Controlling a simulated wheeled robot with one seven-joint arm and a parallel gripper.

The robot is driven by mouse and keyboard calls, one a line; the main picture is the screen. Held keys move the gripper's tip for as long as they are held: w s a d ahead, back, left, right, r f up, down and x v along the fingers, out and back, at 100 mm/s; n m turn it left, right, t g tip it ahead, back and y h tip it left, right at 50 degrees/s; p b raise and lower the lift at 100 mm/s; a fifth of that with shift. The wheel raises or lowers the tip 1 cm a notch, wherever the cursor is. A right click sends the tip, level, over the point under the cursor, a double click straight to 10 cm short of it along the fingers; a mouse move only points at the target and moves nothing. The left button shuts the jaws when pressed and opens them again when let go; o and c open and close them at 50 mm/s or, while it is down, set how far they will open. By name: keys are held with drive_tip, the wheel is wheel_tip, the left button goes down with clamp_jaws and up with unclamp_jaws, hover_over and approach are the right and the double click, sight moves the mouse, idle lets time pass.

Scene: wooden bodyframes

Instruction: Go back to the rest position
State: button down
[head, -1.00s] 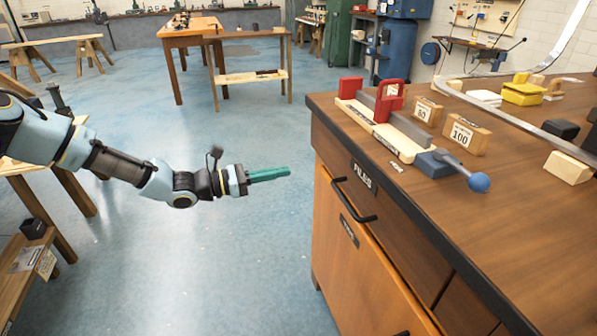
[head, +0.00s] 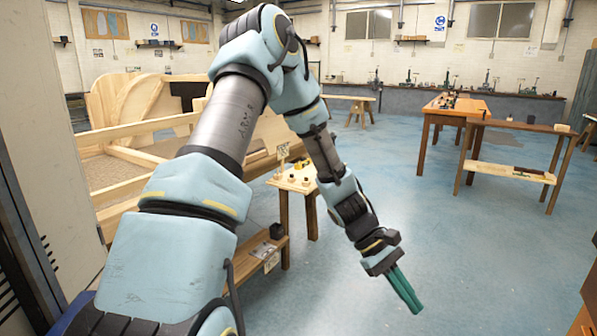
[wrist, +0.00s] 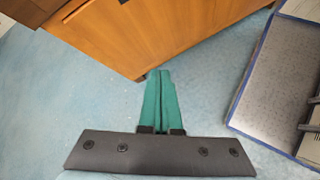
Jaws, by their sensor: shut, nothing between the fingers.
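My gripper (head: 405,290) has green fingers and hangs at the end of my bent arm, pointing down and to the right over the open blue floor (head: 480,290). In the wrist view the two green fingers of my gripper (wrist: 160,85) lie together with nothing between them. A wooden cabinet (wrist: 150,30) shows beyond the fingertips in that view. The fingers appear apart from it.
A small wooden stand (head: 298,178) with small items is behind my arm. A large wooden frame (head: 125,140) is at left. An orange-topped table (head: 460,108) and a lower bench (head: 515,172) stand at the back right. The floor between is clear.

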drive_tip(key=w+a+r+m+t+y+p, duration=0.1)
drive_tip(key=a+r, duration=0.4)
drive_tip(key=a, duration=0.6)
drive_tip(key=w+a+r+m+t+y+p, duration=0.1)
drive_tip(key=w+a+r+m+t+y, duration=0.1)
drive_tip(key=a, duration=0.9)
drive_tip(key=w+a+r+m+t+y+p, duration=0.1)
drive_tip(key=w+a+r+t+y, duration=0.2)
drive_tip(key=a, duration=0.8)
wheel_tip(320, 180, up, 5)
drive_tip(key=shift+f+t+p, duration=0.1)
drive_tip(key=shift+t+p, duration=0.2)
drive_tip(key=shift+t, duration=0.9)
drive_tip(key=shift+a, duration=0.1)
